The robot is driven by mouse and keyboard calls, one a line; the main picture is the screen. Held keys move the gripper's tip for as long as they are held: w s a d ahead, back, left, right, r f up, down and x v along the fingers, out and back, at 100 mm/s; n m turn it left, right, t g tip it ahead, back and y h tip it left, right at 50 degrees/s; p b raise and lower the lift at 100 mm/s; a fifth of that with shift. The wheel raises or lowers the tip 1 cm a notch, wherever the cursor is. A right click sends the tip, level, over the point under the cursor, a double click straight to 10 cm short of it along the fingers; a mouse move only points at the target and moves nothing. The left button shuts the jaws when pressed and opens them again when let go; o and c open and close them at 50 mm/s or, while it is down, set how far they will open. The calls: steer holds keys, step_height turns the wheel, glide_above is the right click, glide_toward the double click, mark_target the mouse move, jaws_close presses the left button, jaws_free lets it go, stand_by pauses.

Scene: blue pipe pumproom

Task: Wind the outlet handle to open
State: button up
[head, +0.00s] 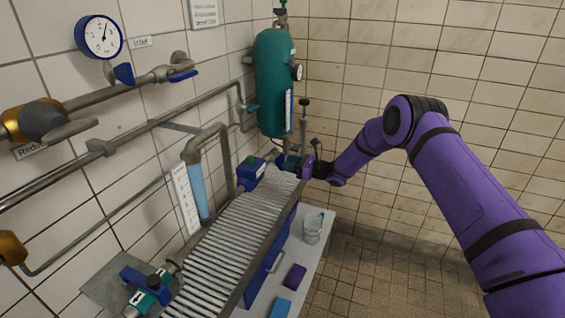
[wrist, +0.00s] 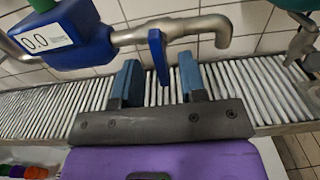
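A blue lever handle (wrist: 158,56) hangs down from a grey metal pipe (wrist: 185,27), beside a blue meter box (wrist: 70,35) reading 0.0. No outlet label is readable on it. My gripper (wrist: 160,82) is open, with one fingertip on each side of the lever's lower end; gaps show on both sides, though depth is hard to judge. In the head view my gripper (head: 290,162) is at the far end of the slatted rack, right of the meter box (head: 250,169); the lever is hard to make out there.
The slatted rack (head: 225,235) runs below the pipes. A teal tank (head: 273,85) stands behind my gripper. A glass (head: 313,228), a purple block (head: 294,277) and a blue block (head: 281,308) are on the white bench. Another blue-handled valve (head: 148,284) is at lower left. Floor at right is clear.

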mark_target(280, 162)
steer(key=shift+x, duration=1.7)
jaws_close()
